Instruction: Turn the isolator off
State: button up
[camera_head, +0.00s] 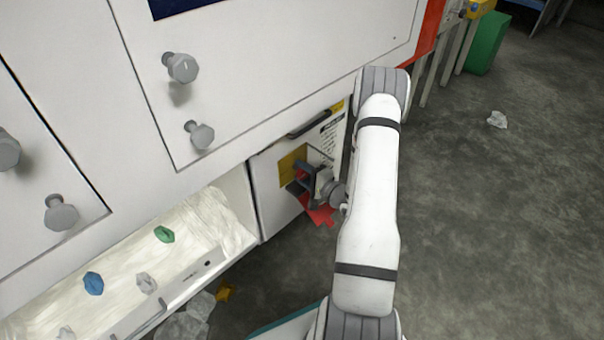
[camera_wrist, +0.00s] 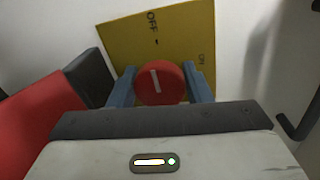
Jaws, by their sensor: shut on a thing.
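The isolator is a round red knob (camera_wrist: 155,82) with a white line on its face, in the middle of the wrist view. It sits on a yellow plate (camera_wrist: 185,40) marked OFF at the top and ON at the right. The white line stands nearly upright in the picture, roughly in line with the OFF mark. My gripper (camera_wrist: 160,87) is shut on the knob, one finger on each side. In the head view my gripper (camera_head: 303,180) is at the yellow plate (camera_head: 290,165) on the low cabinet, and it hides the knob.
A red piece (camera_wrist: 45,115) with dark ends lies close left of my gripper. A dark handle (camera_wrist: 298,125) is at the right. The cabinet's dark handle (camera_head: 308,124) is above the plate. An open drawer (camera_head: 195,285) with colored pieces stands left. The floor at right is mostly clear.

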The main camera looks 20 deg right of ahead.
jog(key=shift+s+a+f, duration=0.1)
jog(key=shift+a+f, duration=0.05)
jog(key=shift+f, duration=0.05)
jog(key=o, duration=1)
jog(key=shift+r, duration=0.1)
jog(key=shift+c, duration=0.2)
jog(key=p+v, duration=0.2)
jog(key=v, duration=0.5)
jog(key=shift+s+d, duration=0.2)
jog(key=shift+s, duration=0.15)
